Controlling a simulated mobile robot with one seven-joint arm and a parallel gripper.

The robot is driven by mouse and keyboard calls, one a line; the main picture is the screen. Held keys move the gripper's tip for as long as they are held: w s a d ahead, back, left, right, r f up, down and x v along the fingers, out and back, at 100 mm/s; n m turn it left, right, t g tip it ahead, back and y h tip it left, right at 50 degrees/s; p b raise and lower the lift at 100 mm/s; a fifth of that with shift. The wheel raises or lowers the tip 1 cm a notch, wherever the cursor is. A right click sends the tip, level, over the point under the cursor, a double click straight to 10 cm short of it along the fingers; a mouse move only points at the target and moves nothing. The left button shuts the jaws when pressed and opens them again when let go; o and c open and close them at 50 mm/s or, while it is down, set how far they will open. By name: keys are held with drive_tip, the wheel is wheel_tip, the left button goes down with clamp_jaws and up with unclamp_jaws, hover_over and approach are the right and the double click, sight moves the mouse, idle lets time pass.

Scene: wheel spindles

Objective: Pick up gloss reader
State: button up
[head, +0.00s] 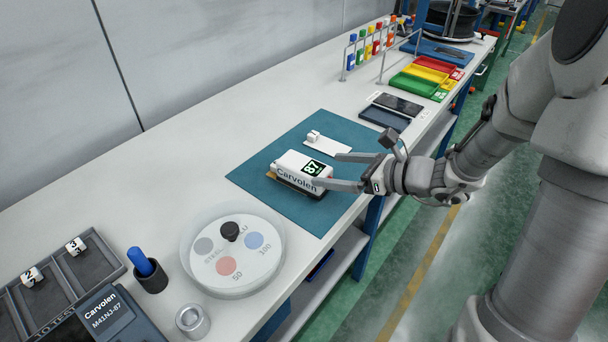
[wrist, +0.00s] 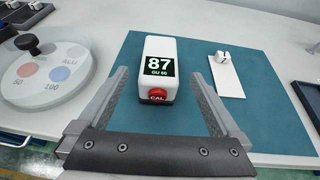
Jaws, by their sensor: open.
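The gloss reader is a white box (head: 297,170) with a dark screen and "Carvolen" on its side, lying on the teal mat (head: 250,178). In the wrist view the reader (wrist: 158,65) shows "87 GU 60" and a red CAL button on its near end. My gripper (head: 325,169) is open and empty, at the reader's right end in the head view. In the wrist view my gripper's fingers (wrist: 159,73) lie to either side of the reader's near part, with gaps on both sides. I cannot tell how far the fingertips are above the mat.
A white card with a small block (head: 326,144) lies on the mat beside the reader. A round dial plate (head: 232,275) stands left of the mat. A blue pen in a holder (head: 148,270) and a dark tray (head: 65,275) are farther left. Colored bins (head: 430,75) stand at the back.

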sight(311, 167)
drive_tip(key=b+x, duration=0.1)
drive_tip(key=x, duration=0.7)
drive_tip(key=shift+a+f, duration=0.1)
clamp_jaws()
idle(0.4)
